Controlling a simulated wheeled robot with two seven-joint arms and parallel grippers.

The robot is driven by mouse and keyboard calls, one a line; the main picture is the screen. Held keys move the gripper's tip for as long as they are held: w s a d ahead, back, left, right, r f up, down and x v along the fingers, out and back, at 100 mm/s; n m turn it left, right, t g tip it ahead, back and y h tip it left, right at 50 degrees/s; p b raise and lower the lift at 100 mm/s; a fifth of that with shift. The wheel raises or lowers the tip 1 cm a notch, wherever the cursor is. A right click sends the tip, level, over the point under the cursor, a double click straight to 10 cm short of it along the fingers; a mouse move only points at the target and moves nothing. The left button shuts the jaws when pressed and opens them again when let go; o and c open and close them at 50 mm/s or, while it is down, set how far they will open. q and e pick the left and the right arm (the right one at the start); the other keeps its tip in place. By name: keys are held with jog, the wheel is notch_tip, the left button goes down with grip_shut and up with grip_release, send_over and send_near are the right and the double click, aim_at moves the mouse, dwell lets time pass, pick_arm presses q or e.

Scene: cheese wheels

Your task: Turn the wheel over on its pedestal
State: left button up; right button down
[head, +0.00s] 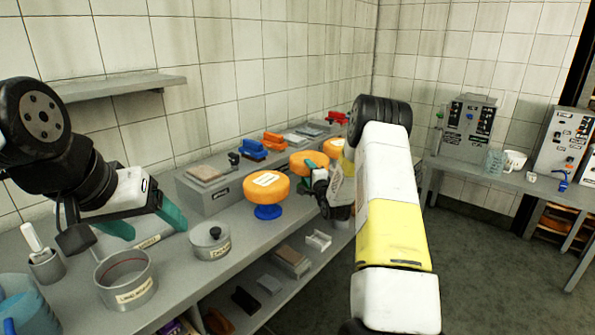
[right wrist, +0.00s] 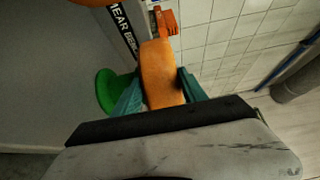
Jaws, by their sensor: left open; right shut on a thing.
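An orange wheel (head: 308,161) is partly hidden behind my right gripper (head: 311,188) in the head view. In the right wrist view my right gripper (right wrist: 158,95) is shut on an orange wheel (right wrist: 158,72), its teal fingers on the wheel's two faces. Another orange wheel (head: 266,186) with a pale label lies flat on a blue pedestal (head: 267,211). My left gripper (head: 144,220) is open and empty above the bench at the left.
A lidded pot (head: 210,245) and an open round mould (head: 125,280) stand on the bench. A third orange wheel (head: 333,148) is further back. A grey raised block (head: 215,192) and a wall shelf (head: 120,87) lie along the wall. Machines (head: 468,125) stand on a right-hand table.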

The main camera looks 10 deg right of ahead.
jog(key=shift+w, duration=0.1)
dwell(0.7)
jog(key=c, duration=0.7)
grip_release()
jog(key=shift+o, duration=0.7)
jog(key=shift+f, duration=0.15)
jog(key=shift+s+f, duration=0.2)
jog(key=shift+f, duration=0.1)
jog(key=s, duration=0.7)
jog(key=s+a+r+n+g+h, duration=0.1)
jog(key=s+a+r+n+g, duration=0.15)
jog(key=s+r+n, duration=0.5)
jog(key=s+a+r+n+g, duration=0.25)
jog(key=s+r, duration=0.25)
jog(key=r, duration=0.5)
jog(key=s+a+r+n+g, duration=0.1)
jog(key=s+a+n+g, duration=0.1)
jog(key=s, duration=1.3)
jog(key=s+a+n+g+y, duration=0.1)
jog(key=s+a+n+g, duration=0.2)
jog(key=s, duration=1.2)
jog(key=n+g, duration=0.1)
jog(key=n, duration=0.1)
jog(key=shift+s+a+r+n+g+y, duration=0.15)
jog(key=shift+r+n+g+y, duration=0.15)
jog(key=shift+r+g, duration=0.1)
